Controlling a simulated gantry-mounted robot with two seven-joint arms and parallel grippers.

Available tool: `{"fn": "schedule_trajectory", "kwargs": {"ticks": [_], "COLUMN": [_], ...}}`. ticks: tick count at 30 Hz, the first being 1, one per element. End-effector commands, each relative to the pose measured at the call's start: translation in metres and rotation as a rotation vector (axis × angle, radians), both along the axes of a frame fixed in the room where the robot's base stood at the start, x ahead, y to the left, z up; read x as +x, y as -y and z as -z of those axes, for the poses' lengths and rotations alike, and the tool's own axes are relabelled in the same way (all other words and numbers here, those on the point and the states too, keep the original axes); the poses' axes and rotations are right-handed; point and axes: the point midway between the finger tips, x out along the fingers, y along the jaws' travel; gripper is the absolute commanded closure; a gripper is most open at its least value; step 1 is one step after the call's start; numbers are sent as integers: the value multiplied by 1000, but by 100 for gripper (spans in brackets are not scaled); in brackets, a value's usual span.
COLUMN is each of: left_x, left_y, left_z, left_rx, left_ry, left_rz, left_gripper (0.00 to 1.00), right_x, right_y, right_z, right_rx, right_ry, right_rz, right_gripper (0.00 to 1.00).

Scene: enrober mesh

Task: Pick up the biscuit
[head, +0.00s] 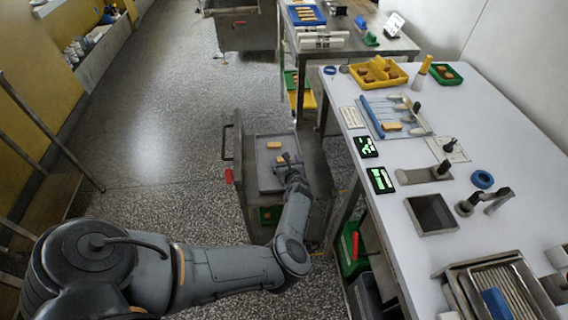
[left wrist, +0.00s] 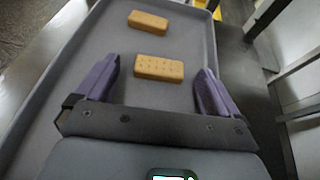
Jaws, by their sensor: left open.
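Two tan rectangular biscuits lie flat on a grey rimmed tray (head: 262,181) on top of a low steel cart. In the left wrist view, the nearer biscuit (left wrist: 159,68) lies ahead of and between the fingers, and the farther biscuit (left wrist: 148,22) lies beyond it. In the head view, the farther biscuit (head: 274,145) is clear, and the nearer biscuit (head: 281,159) is partly covered by the gripper. My left gripper (head: 285,161) is open and empty over the tray; its purple fingers show in the wrist view (left wrist: 155,82). My right gripper is not in view.
The low cart (head: 318,165) stands beside a long white table (head: 440,165) to its right. The table holds a yellow tray (head: 379,72), a wire frame with another biscuit, displays and a steel bin. Open speckled floor lies left of the cart.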

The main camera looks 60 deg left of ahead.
Motion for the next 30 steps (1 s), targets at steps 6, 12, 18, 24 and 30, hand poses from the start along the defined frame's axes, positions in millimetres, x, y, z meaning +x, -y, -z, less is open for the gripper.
{"fn": "schedule_trajectory", "kwargs": {"ticks": [6,12,18,24,30], "left_x": [6,6,6,6,6], "left_y": [-15,-16,-16,-15,-15], "left_z": [9,8,9,10,10], "left_rx": [0,-3,-4,-5,-6], "left_ry": [0,-1,-2,-2,-2], "left_rz": [1,1,1,1,2], "left_gripper": [4,4,21,52,52], "right_x": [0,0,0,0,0], "right_y": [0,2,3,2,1], "right_z": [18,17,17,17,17], "right_rx": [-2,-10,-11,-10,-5], "right_ry": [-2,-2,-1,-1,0], "right_rz": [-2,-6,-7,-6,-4], "right_gripper": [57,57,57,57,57]}}
